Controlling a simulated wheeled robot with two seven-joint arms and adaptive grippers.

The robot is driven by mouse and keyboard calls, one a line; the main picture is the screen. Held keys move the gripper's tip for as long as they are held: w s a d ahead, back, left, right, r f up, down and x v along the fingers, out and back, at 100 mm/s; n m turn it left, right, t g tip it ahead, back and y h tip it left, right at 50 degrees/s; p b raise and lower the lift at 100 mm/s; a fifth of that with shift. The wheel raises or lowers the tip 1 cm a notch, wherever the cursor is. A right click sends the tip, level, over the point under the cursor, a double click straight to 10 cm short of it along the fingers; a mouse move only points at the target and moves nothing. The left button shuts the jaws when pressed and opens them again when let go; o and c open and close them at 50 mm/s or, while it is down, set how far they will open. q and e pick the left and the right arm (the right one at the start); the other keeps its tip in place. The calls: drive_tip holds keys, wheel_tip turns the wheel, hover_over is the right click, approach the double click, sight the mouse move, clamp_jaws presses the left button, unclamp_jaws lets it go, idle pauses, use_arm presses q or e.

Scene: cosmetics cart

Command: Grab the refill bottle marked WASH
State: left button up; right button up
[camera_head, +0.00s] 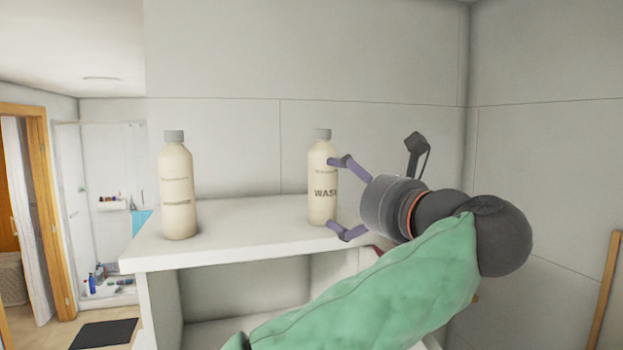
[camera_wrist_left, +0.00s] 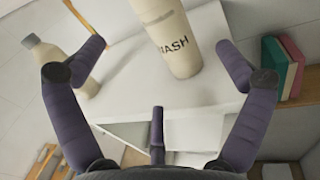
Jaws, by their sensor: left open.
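The WASH bottle (camera_head: 320,180) is cream with a grey cap and stands upright on the white cart top. It also shows in the left wrist view (camera_wrist_left: 172,35), ahead of and between the spread fingers, with its lettering partly readable. My left gripper (camera_head: 337,196) is open at the right side of this bottle, its purple fingertips close to the bottle's right edge. The open fingers also show in the left wrist view (camera_wrist_left: 162,48). Whether any finger touches the bottle cannot be told. My right gripper is not in view.
A second cream bottle (camera_head: 178,190) with a grey cap stands to the left on the white cart top (camera_head: 250,232); its label is too small to read. A tiled wall is behind. Books (camera_wrist_left: 283,62) on a wooden shelf show at the right in the wrist view.

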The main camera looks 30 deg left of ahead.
sight(324, 184)
use_arm(q)
drive_tip(key=p+x, duration=0.1)
drive_tip(key=x, duration=0.4)
drive_tip(key=shift+a+r, duration=0.1)
drive_tip(key=p+x, duration=0.3)
drive_tip(key=x, duration=0.1)
drive_tip(key=shift+w, duration=0.15)
drive_tip(key=shift+w+a, duration=0.3)
drive_tip(key=shift+a, duration=0.25)
drive_tip(key=shift+d, duration=0.1)
drive_tip(key=shift+d, duration=0.1)
drive_tip(key=shift+c, duration=1.1)
drive_tip(key=c, duration=1.2)
